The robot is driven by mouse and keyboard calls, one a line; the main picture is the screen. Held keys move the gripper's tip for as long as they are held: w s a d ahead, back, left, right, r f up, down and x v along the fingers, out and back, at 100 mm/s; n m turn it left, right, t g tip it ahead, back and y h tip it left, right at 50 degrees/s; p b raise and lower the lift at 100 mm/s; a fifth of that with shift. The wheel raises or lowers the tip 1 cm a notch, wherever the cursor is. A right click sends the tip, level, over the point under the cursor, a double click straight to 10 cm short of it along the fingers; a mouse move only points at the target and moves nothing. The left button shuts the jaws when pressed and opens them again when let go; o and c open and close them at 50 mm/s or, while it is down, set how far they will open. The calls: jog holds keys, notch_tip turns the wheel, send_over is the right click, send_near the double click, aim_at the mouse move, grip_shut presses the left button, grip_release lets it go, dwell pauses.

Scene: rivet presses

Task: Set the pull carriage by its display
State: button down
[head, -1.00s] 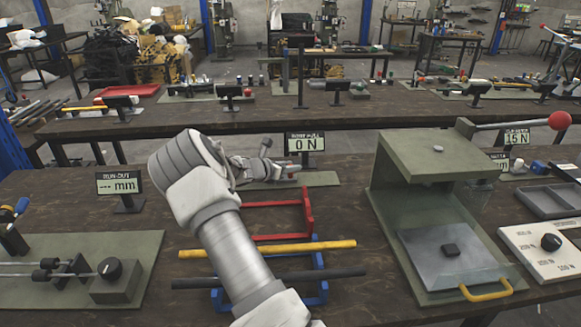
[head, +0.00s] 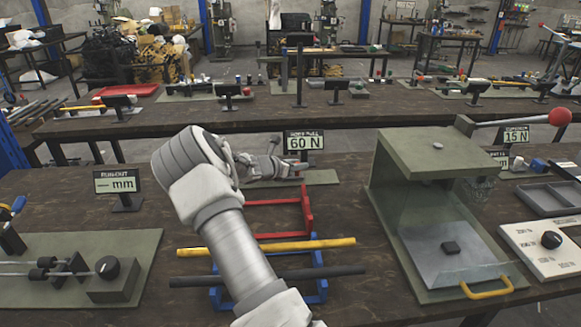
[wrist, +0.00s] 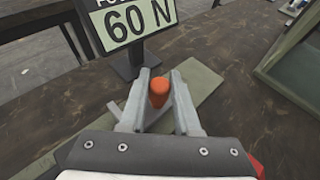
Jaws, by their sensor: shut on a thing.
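The pull display (head: 304,142) stands behind my gripper and reads 60 N. It also shows large in the wrist view (wrist: 125,27). An orange-red knob (wrist: 159,92), which looks like the pull carriage's handle, sits between the two fingers of my gripper (wrist: 160,82) in the wrist view. The fingers are shut on it. Beneath lies a narrow green base plate (head: 322,178). In the head view my arm and gripper hide most of the carriage and its guide.
A green press with a clear guard (head: 425,165) and a yellow handle stands to the right. Red (head: 308,210) and blue (head: 320,285) stands, with yellow and black rods, lie in front. A run-out display (head: 117,182) and shaft fixture are left. Bare tabletop lies between.

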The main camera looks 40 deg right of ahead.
jog(key=c, duration=0.6)
grip_release()
jog(key=shift+w+a, duration=0.1)
jog(key=p+v, duration=0.2)
jog(key=v, duration=1.5)
jog(key=shift+a+r, duration=0.1)
jog(key=shift+a, duration=0.1)
